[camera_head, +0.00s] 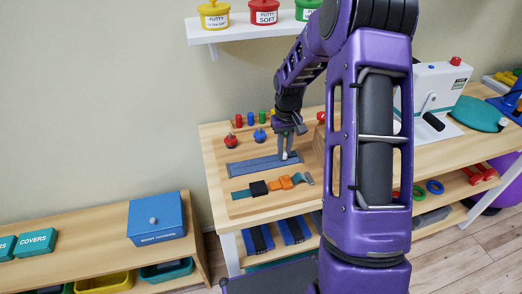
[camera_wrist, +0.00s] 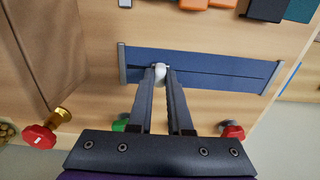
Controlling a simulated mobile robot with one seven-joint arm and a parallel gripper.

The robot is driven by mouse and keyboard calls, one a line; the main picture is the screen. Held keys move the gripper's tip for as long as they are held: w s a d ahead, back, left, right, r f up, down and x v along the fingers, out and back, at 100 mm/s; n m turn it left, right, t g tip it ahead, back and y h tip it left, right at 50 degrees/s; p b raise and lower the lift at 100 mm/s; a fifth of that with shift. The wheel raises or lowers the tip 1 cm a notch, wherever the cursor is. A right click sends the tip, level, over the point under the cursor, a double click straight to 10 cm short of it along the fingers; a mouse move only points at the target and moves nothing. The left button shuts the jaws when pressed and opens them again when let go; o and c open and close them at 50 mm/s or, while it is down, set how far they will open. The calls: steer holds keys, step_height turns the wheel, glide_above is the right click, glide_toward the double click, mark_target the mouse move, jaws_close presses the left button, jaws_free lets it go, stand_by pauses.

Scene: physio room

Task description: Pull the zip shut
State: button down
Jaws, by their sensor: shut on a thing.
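The zip is set in a flat blue strip (camera_head: 250,166) on the wooden board, with a grey bar at each end. The strip also crosses the wrist view (camera_wrist: 220,75), where a dark line runs along it to the right of the pull. My gripper (camera_head: 288,155) is shut on the white zip pull (camera_wrist: 160,70). In the wrist view my gripper (camera_wrist: 160,74) has one finger on each side of the pull. The pull stands near the strip's right end in the head view, which is its left end in the wrist view. The fingers hide part of the zip.
A strap with a black buckle (camera_head: 258,188) and an orange clip (camera_head: 286,182) lies in front of the strip. Red knob (camera_head: 231,141) and blue knob (camera_head: 260,135) stand behind it, with coloured pegs (camera_head: 250,118) farther back. A white device (camera_head: 438,88) stands on the right.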

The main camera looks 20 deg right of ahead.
mark_target(293, 156)
steer(key=shift+d, duration=1.7)
steer(key=c, duration=0.8)
jaws_free()
steer(key=shift+c, duration=0.2)
steer(key=shift+r, duration=0.15)
step_height(293, 156, up, 17)
steer(key=p, duration=0.1)
steer(key=shift+p, duration=0.35)
steer(key=shift+r, duration=0.1)
